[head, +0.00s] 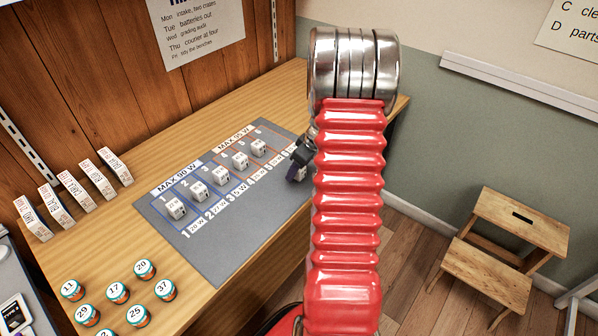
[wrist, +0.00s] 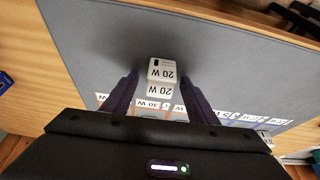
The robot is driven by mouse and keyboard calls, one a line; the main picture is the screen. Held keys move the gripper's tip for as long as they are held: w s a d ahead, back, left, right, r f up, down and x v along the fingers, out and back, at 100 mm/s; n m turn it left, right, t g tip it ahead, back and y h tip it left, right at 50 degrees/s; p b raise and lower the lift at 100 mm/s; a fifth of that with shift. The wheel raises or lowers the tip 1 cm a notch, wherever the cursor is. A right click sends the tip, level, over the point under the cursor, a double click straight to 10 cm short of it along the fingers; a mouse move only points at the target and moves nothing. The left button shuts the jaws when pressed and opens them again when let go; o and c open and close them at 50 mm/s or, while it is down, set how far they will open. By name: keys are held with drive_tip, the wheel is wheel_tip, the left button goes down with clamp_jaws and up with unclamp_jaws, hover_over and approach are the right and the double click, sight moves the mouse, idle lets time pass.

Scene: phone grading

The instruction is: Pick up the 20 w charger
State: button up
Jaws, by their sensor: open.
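The 20 W charger (wrist: 162,72) is a small white block with "20 W" printed on two faces. In the wrist view it stands on the grey mat (wrist: 100,45), between the two dark fingers of my gripper (wrist: 162,88). The fingers are open, one on each side of it. I cannot tell whether either finger touches it. In the head view my red arm hides this charger, and only a dark part of my gripper (head: 301,160) shows at the arm's left edge.
Several white chargers (head: 199,190) stand in a row on the mat's numbered places in the head view. Small jars (head: 118,293) and upright cards (head: 75,190) stand at the left of the wooden bench (head: 160,135). A wooden step stool (head: 500,245) is on the floor at right.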

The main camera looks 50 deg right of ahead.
idle(0.4)
drive_tip(key=c, duration=1.2)
drive_tip(key=shift+o, duration=0.2)
wheel_tip(320, 180, up, 10)
drive_tip(key=shift+r, duration=0.1)
idle(0.4)
